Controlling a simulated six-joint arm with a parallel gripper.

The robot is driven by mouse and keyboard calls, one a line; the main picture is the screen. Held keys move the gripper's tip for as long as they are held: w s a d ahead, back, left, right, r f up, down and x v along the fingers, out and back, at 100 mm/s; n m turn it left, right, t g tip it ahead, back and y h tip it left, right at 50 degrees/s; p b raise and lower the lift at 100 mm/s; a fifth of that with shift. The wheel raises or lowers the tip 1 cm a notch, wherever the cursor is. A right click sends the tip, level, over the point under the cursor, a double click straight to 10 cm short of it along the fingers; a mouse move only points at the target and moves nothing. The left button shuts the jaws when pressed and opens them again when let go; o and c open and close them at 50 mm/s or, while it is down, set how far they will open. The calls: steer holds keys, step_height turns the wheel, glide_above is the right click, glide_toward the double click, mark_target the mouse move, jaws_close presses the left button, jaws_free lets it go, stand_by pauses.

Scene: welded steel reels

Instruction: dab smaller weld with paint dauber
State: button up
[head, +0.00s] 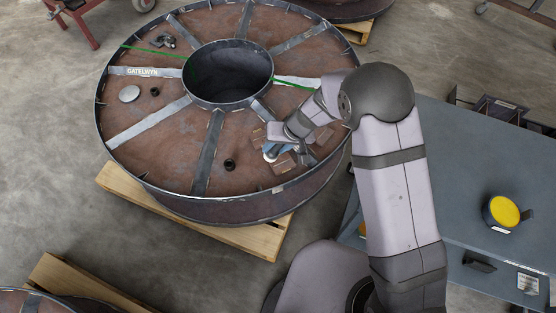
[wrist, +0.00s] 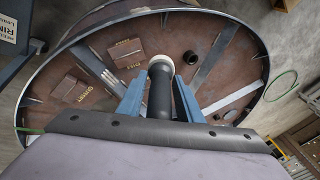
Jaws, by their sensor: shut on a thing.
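My gripper (head: 273,152) is over the near right part of the rusty reel (head: 165,165). In the wrist view its blue fingers (wrist: 160,88) are shut on the dark handle of the paint dauber (wrist: 160,100). The dauber's round pale head (wrist: 160,62) points away from me, over the reel face. Two brown plates with lettering lie beside it: one just to its left (wrist: 127,52) and one farther left (wrist: 70,89). In the head view a plate (head: 283,166) shows next to the gripper. I cannot make out the weld beads or whether the head touches one.
A short black pipe stub (head: 229,164) stands up from the reel left of my gripper. Raised spokes and a rim edge the sectors. A green strap (head: 150,52) crosses the reel. A yellow-topped paint tin (head: 503,212) stands on the grey table (head: 450,150) at right.

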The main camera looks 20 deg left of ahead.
steer(key=shift+w+a+r+m+t, duration=0.15)
steer(key=shift+w+m+t, duration=0.1)
steer(key=shift+w+m, duration=0.6)
steer(key=shift+w+r+m+t, duration=0.15)
steer(key=shift+w+m+t, duration=0.2)
steer(key=shift+m, duration=0.8)
steer(key=shift+f, duration=0.1)
step_height(320, 180, down, 5)
steer(key=b, duration=0.4)
steer(key=shift+b, duration=0.8)
steer(key=shift+r, duration=0.2)
